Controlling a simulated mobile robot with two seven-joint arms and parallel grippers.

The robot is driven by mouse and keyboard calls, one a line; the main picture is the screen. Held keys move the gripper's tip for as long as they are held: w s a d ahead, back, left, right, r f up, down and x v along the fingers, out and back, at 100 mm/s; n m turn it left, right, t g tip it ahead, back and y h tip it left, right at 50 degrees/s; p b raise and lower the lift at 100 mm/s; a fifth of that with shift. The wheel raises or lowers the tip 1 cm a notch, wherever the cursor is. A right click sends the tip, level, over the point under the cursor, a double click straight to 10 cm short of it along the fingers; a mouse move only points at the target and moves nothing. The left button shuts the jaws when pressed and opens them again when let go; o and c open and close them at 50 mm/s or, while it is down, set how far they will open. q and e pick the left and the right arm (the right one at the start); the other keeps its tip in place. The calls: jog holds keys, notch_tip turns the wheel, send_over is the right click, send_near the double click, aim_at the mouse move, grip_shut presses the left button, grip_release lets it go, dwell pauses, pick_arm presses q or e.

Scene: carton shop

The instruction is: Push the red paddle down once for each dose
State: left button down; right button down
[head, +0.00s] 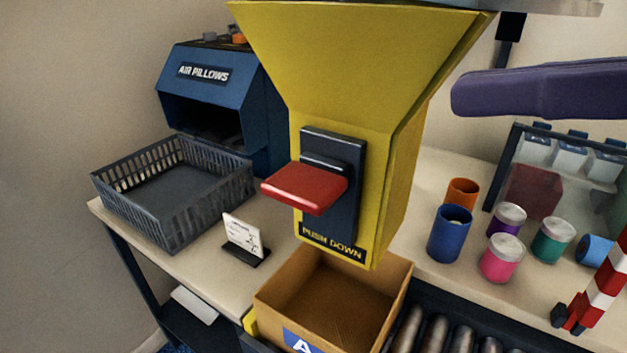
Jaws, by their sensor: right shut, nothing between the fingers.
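The red paddle (305,186) sticks out level from a dark plate (346,200) on the front of the yellow hopper (360,70). The label PUSH DOWN is below it. An open brown carton (285,290) with a blue label marked A stands under the hopper and looks empty. A small white card (242,233) stands left of the hopper; its writing is too small to read. My left gripper is out of view.
A grey basket (165,237) and a blue AIR PILLOWS machine (190,100) stand at left. Several cups and jars, including a blue cup (450,236), stand at right near a red-and-white striped post (606,283). Rollers (435,335) run right of the carton.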

pick_arm(q)
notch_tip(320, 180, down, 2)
jog(key=shift+b, duration=0.4)
pick_arm(e)
jog(key=shift+d+f, duration=0.1)
jog(key=shift+f, duration=0.3)
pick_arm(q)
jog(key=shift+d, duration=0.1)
pick_arm(e)
jog(key=shift+w, duration=0.2)
jog(key=p, duration=0.1)
send_over(330, 192)
notch_tip(330, 192, down, 2)
jog(key=shift+f, duration=0.15)
notch_tip(330, 192, down, 3)
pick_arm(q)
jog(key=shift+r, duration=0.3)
pick_arm(e)
jog(key=shift+f, duration=0.65)
